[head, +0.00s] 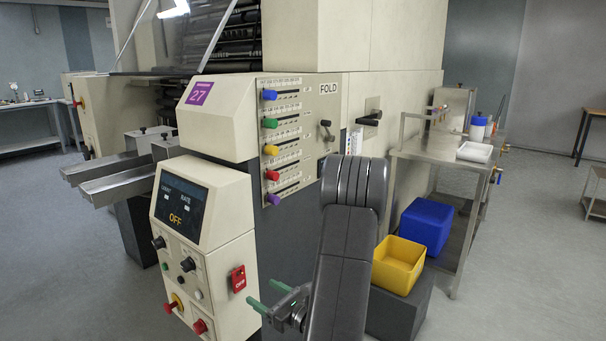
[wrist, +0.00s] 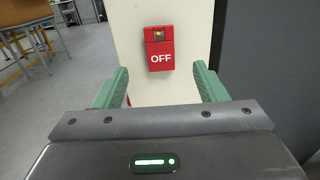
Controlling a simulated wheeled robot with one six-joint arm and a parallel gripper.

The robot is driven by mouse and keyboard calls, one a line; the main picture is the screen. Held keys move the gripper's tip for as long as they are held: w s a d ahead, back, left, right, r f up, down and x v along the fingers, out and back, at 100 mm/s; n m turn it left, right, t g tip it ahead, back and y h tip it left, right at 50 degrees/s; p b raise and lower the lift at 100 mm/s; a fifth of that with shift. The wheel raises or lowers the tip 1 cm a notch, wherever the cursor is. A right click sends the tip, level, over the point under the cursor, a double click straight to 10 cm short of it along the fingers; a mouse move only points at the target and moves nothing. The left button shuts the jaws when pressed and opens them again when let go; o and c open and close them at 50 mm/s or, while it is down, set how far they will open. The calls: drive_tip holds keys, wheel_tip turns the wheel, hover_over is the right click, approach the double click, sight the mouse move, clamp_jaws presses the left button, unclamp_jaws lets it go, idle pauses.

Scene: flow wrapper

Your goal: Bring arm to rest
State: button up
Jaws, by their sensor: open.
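My gripper (head: 262,306) has green fingers and is open and empty in the head view. It is low in front of the cream control cabinet (head: 206,270), just right of a red switch marked OFF (head: 238,279). In the wrist view the two green fingers (wrist: 161,88) stand wide apart, with the red OFF switch (wrist: 160,57) beyond them in the gap. I see no contact between the fingers and the switch. My dark grey arm stands in the middle of the head view and hides part of the machine behind it.
The panel screen (head: 182,209) reads OFF. Coloured knobs (head: 270,150) line the machine's side. A yellow bin (head: 399,264) and a blue bin (head: 427,226) sit right of my arm. A metal table (head: 445,155) stands behind them. Open floor lies at the right.

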drive_tip(key=x, duration=0.9)
drive_tip(key=shift+a, duration=0.1)
drive_tip(key=shift+s+d+r, duration=0.1)
drive_tip(key=shift+s+d, duration=0.05)
drive_tip(key=shift+d, duration=0.15)
drive_tip(key=v, duration=1.3)
drive_tip(key=x, duration=1.3)
drive_tip(key=shift+a+b, duration=0.1)
drive_tip(key=shift+b, duration=0.25)
drive_tip(key=shift+r+p, duration=0.1)
drive_tip(key=shift+p, duration=0.35)
drive_tip(key=t+p, duration=0.1)
drive_tip(key=p, duration=0.2)
approach(240, 277)
wheel_tip(240, 277, up, 5)
drive_tip(key=d, duration=0.2)
drive_tip(key=shift+w+d+r+m+t+h+p, duration=0.25)
drive_tip(key=shift+w+r+m+t+h+p, duration=0.2)
drive_tip(key=shift+w+m+h, duration=0.3)
